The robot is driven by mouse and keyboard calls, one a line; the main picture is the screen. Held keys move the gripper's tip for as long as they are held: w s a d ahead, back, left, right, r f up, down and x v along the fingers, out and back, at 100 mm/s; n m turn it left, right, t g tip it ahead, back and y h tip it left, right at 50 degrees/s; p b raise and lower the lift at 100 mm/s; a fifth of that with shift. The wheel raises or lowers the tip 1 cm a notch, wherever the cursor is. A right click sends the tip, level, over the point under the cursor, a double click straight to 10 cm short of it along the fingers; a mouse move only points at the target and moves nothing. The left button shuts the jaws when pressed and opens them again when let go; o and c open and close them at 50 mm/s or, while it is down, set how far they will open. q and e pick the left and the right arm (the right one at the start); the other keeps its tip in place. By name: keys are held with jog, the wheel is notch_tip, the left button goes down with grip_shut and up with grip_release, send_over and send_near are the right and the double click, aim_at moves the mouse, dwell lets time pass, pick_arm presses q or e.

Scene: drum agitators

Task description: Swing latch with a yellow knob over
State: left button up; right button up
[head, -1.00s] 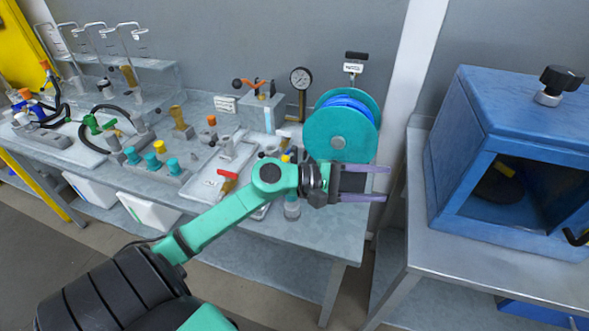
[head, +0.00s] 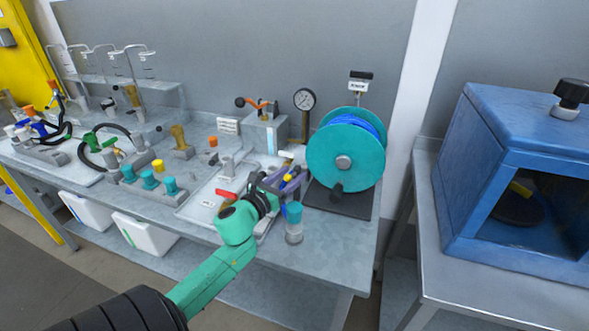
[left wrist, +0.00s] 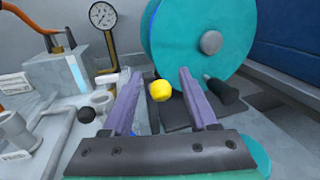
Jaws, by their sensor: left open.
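The yellow knob (left wrist: 161,90) shows in the left wrist view between my two lilac fingers, in front of the teal reel. Whether it lies between the fingertips or beyond them I cannot tell. In the head view the knob is a small yellow spot (head: 289,176), partly hidden by the fingers. The latch arm under it is mostly hidden. My left gripper (head: 286,174) is open and empty over the bench, left of the reel; its fingers also show in the left wrist view (left wrist: 158,82). My right gripper is not in view.
A teal reel (head: 328,158) with a dark crank handle (head: 337,190) stands close on the right. A teal-capped cylinder (head: 294,222) stands at the bench front. A gauge (head: 304,100) and an orange-handled valve block (head: 264,132) stand behind. A blue cabinet (head: 520,120) is far right.

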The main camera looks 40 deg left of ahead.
pick_arm(q)
jog(key=shift+w, duration=1.05)
grip_shut()
dwell(0.6)
